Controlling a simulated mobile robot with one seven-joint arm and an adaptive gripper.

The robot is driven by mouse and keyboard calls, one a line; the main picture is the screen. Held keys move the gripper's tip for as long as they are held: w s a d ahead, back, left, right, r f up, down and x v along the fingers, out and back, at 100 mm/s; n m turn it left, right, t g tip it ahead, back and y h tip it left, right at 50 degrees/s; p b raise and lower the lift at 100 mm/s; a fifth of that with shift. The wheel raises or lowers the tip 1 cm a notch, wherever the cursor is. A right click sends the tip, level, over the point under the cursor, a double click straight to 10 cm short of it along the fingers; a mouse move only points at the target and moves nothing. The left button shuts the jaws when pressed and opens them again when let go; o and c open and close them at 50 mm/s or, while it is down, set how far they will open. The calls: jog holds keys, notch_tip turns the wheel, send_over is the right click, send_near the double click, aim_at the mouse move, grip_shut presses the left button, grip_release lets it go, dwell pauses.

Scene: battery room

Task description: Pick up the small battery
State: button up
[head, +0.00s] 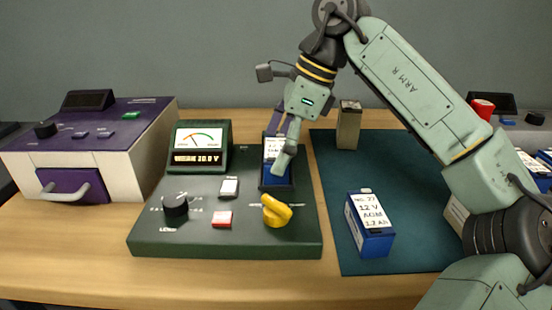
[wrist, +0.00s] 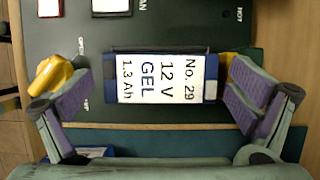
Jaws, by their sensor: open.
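A blue battery labelled No. 29, 12 V GEL, 1.3 Ah (head: 274,148) stands in the bay of the green tester (head: 200,243). Its white label faces the camera in the wrist view (wrist: 160,78). My gripper (head: 283,158) is over this battery and partly hides it in the head view. In the wrist view my gripper (wrist: 165,95) is open, with one purple-padded finger on each side of the battery and gaps between.
A yellow knob (head: 276,211) sticks up in front of the bay; it also shows near my left finger in the wrist view (wrist: 50,78). A meter (head: 199,148) rises behind. A tan block-like battery (head: 349,125) stands at the mat's back. A purple-topped box (head: 95,145) is at left.

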jog(key=shift+a+f, duration=0.2)
jog(key=shift+f, duration=0.25)
jog(key=c, duration=1.9)
notch_tip(320, 180, up, 14)
jog(key=p, duration=0.2)
notch_tip(320, 180, up, 12)
jog(key=p, duration=0.8)
send_over(275, 148)
jog(key=shift+w+d+r+p, duration=0.1)
jog(key=shift+r+p, duration=0.95)
jog(key=shift+p, duration=0.05)
